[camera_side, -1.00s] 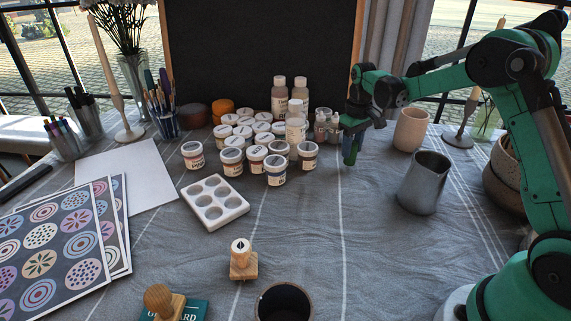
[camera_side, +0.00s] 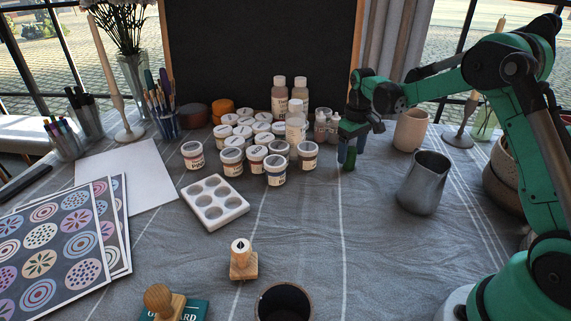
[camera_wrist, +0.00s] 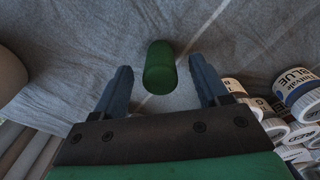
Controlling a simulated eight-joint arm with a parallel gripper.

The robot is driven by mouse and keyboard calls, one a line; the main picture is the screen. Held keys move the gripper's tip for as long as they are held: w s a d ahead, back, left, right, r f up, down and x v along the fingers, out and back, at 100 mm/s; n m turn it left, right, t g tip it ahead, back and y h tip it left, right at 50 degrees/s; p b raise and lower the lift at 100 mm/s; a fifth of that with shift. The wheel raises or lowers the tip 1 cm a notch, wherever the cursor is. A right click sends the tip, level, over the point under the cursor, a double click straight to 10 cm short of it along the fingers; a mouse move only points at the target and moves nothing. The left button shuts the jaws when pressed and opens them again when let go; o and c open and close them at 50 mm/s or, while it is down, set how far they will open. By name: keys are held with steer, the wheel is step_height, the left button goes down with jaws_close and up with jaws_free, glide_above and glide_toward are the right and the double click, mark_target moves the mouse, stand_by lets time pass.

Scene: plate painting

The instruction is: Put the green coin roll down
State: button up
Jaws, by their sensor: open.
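The green coin roll (camera_wrist: 160,68) stands on the grey cloth between my gripper's two blue fingers. In the wrist view there is a gap between it and each finger. In the side view the green roll (camera_side: 349,159) shows low between the fingers, partly hidden by them. My gripper (camera_side: 350,150) is open around it, pointing down, and it also shows in the wrist view (camera_wrist: 160,88).
Paint jars (camera_side: 308,156) stand close to the left of my gripper, with small bottles (camera_side: 321,126) behind. A pinkish cup (camera_side: 410,130) and a metal pitcher (camera_side: 424,182) stand to the right.

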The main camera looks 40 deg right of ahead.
mark_target(352, 149)
step_height(352, 149, up, 11)
steer(key=s+a+r+t, duration=0.2)
steer(key=s+a+r, duration=0.15)
steer(key=a, duration=0.25)
steer(key=s+a+f+t, duration=0.4)
steer(key=s+a, duration=0.4)
steer(key=s, duration=0.2)
steer(key=shift+a+t, duration=0.4)
steer(key=shift+t, duration=0.2)
